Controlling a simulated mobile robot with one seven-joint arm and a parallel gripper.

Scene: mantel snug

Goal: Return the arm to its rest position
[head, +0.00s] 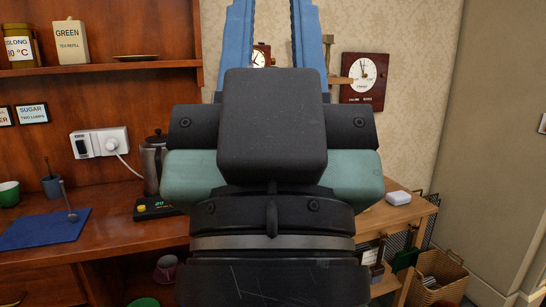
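My gripper (273,20) fills the middle of the head view, seen from behind and pointing up. Its two blue fingers stand well apart, with wall and part of a wooden clock showing in the gap. I see nothing held between them, but the fingertips run out of the top of the view. My dark wrist and arm links below hide the middle of the scene.
A wooden counter (110,235) at left bears a kettle (152,163), a blue mat (45,229) and a green cup (9,194). A shelf (120,66) hangs above. At right are a wall clock (365,80), a side table (410,208) and a basket (437,278).

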